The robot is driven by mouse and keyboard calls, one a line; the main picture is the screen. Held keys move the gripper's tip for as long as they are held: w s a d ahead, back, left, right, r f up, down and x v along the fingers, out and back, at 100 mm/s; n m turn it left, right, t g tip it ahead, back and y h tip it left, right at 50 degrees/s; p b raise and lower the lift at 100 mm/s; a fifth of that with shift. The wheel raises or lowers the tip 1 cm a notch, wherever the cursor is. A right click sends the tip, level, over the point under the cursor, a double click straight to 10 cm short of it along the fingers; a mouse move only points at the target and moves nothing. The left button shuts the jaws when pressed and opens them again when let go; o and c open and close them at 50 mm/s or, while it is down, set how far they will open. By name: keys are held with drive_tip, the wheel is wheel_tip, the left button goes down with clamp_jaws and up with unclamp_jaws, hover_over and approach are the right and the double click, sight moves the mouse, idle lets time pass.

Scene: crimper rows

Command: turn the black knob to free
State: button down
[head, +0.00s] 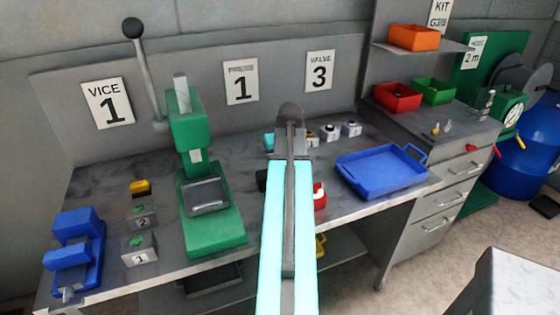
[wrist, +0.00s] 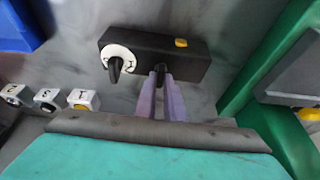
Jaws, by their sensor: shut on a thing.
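A black box (wrist: 190,66) sits on the bench in the wrist view, with a yellow button (wrist: 181,43). A black knob (wrist: 115,68) with a pointed grip stands on a round white dial (wrist: 106,53) at the box's left end. My gripper (wrist: 160,70) is at the middle of the box's near edge, to the right of that dial and apart from it. Its fingers are close together, shut on a small dark part that they mostly hide. In the head view my arm covers most of the black box (head: 262,180).
A green press (head: 190,130) stands left of my arm, with a blue vice (head: 75,250) beyond it. A blue tray (head: 380,173) is at the right. Small numbered blocks stand at the bench's left (head: 140,248) and behind my gripper (head: 351,129).

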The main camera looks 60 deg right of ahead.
idle(0.3)
drive_tip(key=c, duration=1.8)
unclamp_jaws()
drive_tip(key=shift+c, duration=0.2)
drive_tip(key=shift+r, duration=0.15)
drive_tip(key=b+v, duration=0.3)
drive_tip(key=v, duration=1)
drive_tip(key=shift+s+r, duration=0.15)
drive_tip(key=shift+r, duration=0.05)
drive_tip(key=shift+a, duration=0.1)
